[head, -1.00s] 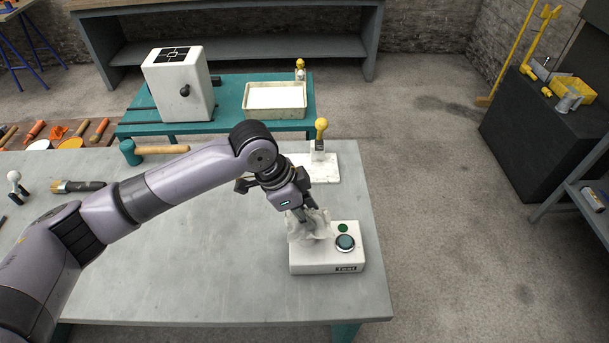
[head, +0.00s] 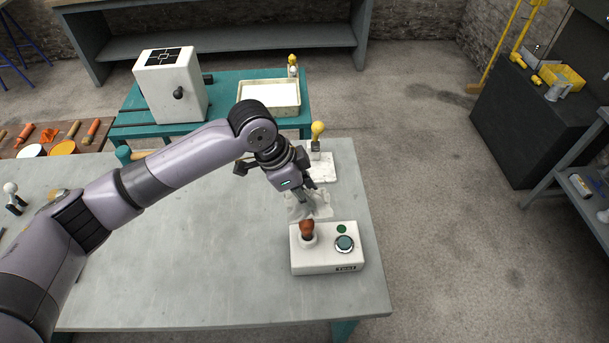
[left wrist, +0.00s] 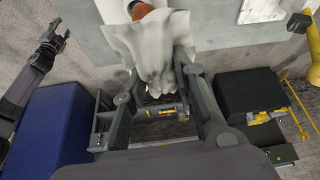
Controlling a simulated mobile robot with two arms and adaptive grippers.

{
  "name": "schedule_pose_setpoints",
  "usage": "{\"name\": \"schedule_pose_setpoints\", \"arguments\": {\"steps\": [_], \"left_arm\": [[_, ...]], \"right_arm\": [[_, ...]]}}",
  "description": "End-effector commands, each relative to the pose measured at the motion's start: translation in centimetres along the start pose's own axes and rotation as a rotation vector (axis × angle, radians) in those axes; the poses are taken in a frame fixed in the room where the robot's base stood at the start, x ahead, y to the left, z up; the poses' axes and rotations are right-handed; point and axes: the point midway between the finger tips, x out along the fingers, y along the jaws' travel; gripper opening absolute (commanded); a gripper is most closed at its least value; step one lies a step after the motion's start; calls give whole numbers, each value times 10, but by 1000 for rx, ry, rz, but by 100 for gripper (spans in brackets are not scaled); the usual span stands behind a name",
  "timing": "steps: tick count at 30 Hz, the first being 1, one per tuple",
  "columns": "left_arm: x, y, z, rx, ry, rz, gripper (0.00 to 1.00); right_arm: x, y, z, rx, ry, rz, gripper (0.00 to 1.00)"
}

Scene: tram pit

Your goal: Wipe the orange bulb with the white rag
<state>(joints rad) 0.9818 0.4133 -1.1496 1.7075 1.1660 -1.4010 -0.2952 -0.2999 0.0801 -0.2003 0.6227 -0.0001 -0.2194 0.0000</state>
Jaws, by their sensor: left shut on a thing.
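The orange bulb (head: 307,229) stands upright in a socket on the white test box (head: 328,264) near the table's right edge. My left gripper (head: 306,202) is shut on the white rag (head: 320,208), which hangs just behind the bulb in the head view. In the left wrist view the rag (left wrist: 158,55) bunches between the fingers, and the orange bulb (left wrist: 139,10) shows partly beyond it. I cannot tell whether rag and bulb touch. My right gripper (left wrist: 53,36) shows at the left of the left wrist view; its opening is unclear.
The box has a round button (head: 344,244) and a green disc (head: 342,229). A yellow bulb (head: 317,130) stands on a white base (head: 321,169) behind my gripper. A tray (head: 270,111) sits on the teal table. The grey table's (head: 200,260) front middle is clear.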

Motion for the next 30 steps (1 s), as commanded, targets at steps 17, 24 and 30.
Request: {"name": "schedule_pose_setpoints", "arguments": {"steps": [17,24,30], "left_arm": [[-36,-8,-20,-10,0,-3,4],[-35,-8,-20,-10,0,-3,4],[-35,-8,-20,-11,0,-3,4]], "right_arm": [[2,0,-3,1,5,1,40],[1,0,-2,1,3,0,40],[2,0,-1,1,1,0,40]]}}
